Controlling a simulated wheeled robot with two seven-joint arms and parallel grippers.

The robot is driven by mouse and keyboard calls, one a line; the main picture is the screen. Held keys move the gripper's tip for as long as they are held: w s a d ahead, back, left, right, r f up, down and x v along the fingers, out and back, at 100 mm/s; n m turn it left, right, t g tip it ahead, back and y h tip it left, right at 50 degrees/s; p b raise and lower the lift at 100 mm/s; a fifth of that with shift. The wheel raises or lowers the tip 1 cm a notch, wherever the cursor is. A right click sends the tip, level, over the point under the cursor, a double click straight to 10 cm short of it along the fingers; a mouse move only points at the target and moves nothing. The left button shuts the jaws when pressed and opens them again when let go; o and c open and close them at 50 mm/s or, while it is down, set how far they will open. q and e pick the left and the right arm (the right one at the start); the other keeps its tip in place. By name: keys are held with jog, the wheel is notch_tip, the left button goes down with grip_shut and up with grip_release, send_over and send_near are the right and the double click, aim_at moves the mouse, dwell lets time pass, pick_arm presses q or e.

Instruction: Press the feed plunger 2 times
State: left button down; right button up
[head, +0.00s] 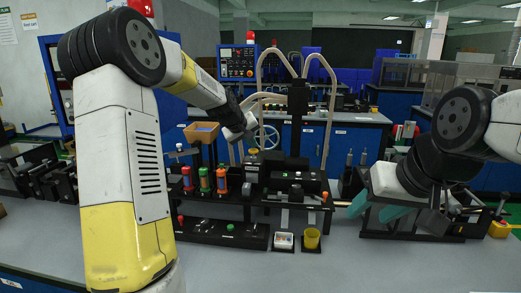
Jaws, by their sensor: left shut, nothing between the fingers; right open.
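I cannot tell for certain which part is the feed plunger. A small yellow knob (253,151) tops a dark post on the black bench station (270,199) in the middle. My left gripper (250,136) is shut and empty, pointing down just above and beside that knob; I cannot tell whether they touch. Its fingertips are small and partly lost against the dark background. My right gripper (376,209) has teal fingers, is open and empty, and hangs low over the right of the bench, apart from the central station.
Red, green and orange cylinders (204,181) stand on the station's left, below a tan bin (202,133). Black fixtures crowd the right, near a yellow button box (499,229). The grey bench front (350,268) is clear.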

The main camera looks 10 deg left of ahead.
aim_at(252, 150)
pick_arm(q)
jog(key=shift+f, duration=1)
dwell(0.5)
jog(key=shift+r, duration=1.75)
jog(key=shift+r, duration=2.5)
